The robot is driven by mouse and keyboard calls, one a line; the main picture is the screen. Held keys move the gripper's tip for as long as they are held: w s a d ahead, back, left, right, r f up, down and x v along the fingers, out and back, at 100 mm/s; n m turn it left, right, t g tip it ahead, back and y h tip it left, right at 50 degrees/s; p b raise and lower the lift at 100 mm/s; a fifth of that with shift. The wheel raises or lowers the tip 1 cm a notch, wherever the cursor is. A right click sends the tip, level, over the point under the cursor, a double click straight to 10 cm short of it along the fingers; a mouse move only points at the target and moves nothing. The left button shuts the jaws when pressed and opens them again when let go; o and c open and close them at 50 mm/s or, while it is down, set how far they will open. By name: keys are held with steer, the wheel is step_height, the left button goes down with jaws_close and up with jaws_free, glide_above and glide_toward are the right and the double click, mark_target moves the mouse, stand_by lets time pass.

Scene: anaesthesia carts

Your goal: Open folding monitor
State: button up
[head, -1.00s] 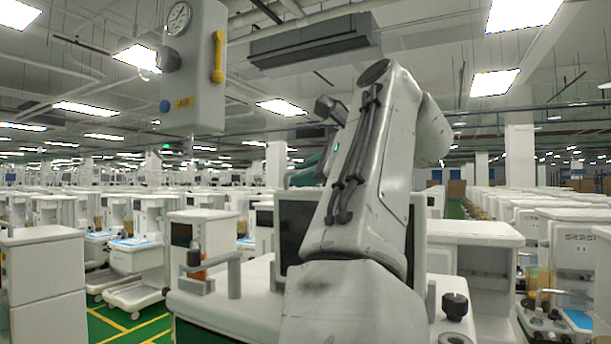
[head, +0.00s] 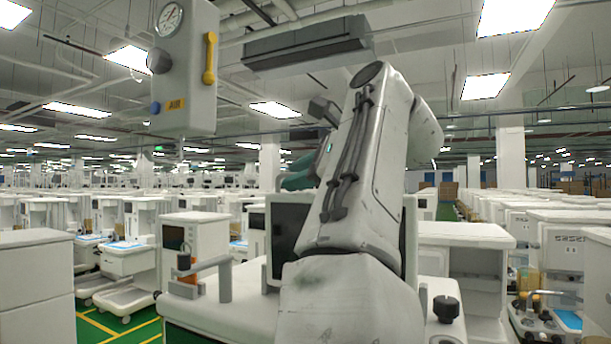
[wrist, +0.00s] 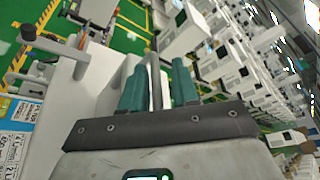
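The folding monitor (head: 284,228) is a dark screen in a pale frame on the white cart in front of me. My arm hides its right part in the head view. My gripper (head: 302,172) shows teal fingers just above the monitor's top edge, partly hidden behind my arm. In the wrist view, the two teal fingers of my gripper (wrist: 157,78) stand apart. A thin pale upright edge shows between them; I cannot tell whether it is the monitor's edge or whether the fingers touch it.
The cart top carries a grey rail handle (head: 222,280) and a black knob (head: 446,308). A white cabinet (head: 38,295) stands close at the left. A gauge panel (head: 186,75) hangs at upper left. Rows of carts fill both sides, with green floor (head: 110,322) at lower left.

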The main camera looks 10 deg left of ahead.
steer(key=shift+d+f, duration=0.1)
steer(key=shift+f, duration=0.2)
steer(key=shift+s+d+b, duration=0.2)
steer(key=shift+b, duration=0.15)
steer(key=b+v, duration=0.3)
steer(key=v, duration=0.7)
steer(key=shift+r+b, duration=0.35)
steer(key=shift+r, duration=0.05)
steer(key=shift+s+f, duration=0.1)
